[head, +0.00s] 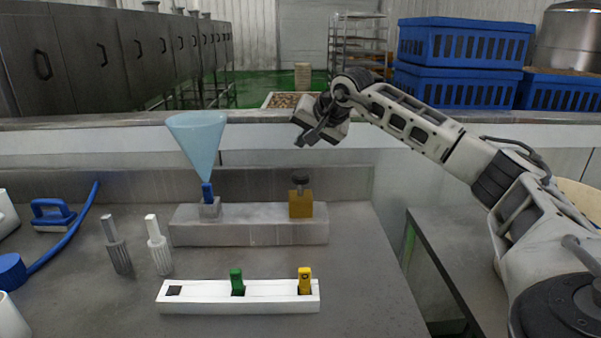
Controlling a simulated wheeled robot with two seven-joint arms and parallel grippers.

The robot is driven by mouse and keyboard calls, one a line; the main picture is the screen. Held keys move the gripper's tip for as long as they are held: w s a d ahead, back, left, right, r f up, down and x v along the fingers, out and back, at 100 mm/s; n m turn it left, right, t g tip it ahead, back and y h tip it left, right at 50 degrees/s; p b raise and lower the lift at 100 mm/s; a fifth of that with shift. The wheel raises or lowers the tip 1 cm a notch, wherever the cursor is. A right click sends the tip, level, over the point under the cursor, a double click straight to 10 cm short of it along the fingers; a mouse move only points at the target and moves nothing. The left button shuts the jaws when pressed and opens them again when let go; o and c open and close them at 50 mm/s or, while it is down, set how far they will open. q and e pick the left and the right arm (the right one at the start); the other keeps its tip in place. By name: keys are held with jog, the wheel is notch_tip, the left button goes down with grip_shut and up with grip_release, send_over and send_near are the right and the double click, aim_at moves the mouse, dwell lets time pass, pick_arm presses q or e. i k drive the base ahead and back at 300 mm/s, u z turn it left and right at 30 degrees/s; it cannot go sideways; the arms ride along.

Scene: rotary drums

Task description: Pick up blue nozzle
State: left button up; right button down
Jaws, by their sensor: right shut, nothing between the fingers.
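The blue nozzle (207,192) stands upright in a small grey fitting on the left part of a grey metal block (250,233). A pale blue translucent cone (197,140) widens upward from its top. A white holder (204,299) in front has an empty dark slot at its left, a green nozzle (237,282) in the middle and a yellow nozzle (304,281) at the right. My right gripper (306,139) is shut and empty. It is raised above the back edge of the counter, to the right of the blue nozzle and apart from it. My left gripper is out of view.
A brass block with a dark knob (300,201) stands on the metal block's right end. A blue brush (52,214) and blue hose (66,240) lie at far left. Blue crates (462,42) are stacked behind.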

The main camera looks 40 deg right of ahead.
aim_at(207, 188)
jog(key=k, duration=1)
